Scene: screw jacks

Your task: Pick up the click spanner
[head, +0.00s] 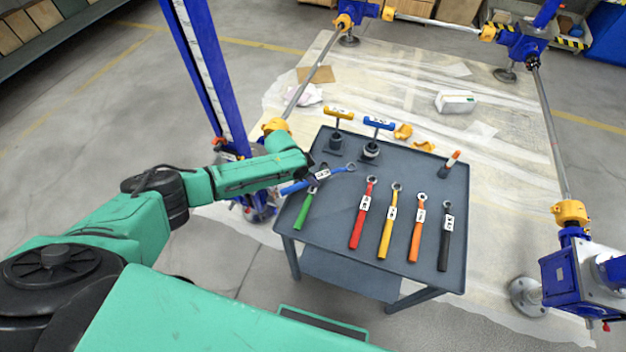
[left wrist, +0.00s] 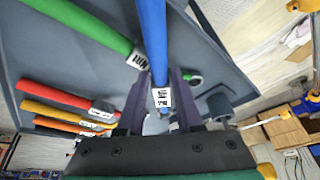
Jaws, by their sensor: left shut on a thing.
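A blue spanner (head: 296,187) is held across my left gripper (head: 318,174) at the left edge of the cart. The jaws are shut on it by its white label; its ring end points right. In the left wrist view the blue handle (left wrist: 152,40) runs up between the two dark fingers (left wrist: 160,100). It passes over the green spanner (head: 303,212) and looks raised above the cart top. Red (head: 360,213), yellow (head: 388,225), orange (head: 417,235) and black (head: 445,240) spanners lie in a row to the right. The labels are too small to read. My right gripper is out of view.
The grey cart (head: 345,270) also bears a yellow T-handled tool (head: 338,113), a blue T-handled tool (head: 378,124) and an orange-tipped marker (head: 450,163). A blue column (head: 208,70) stands behind my left arm. A screw jack (head: 575,275) stands at right.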

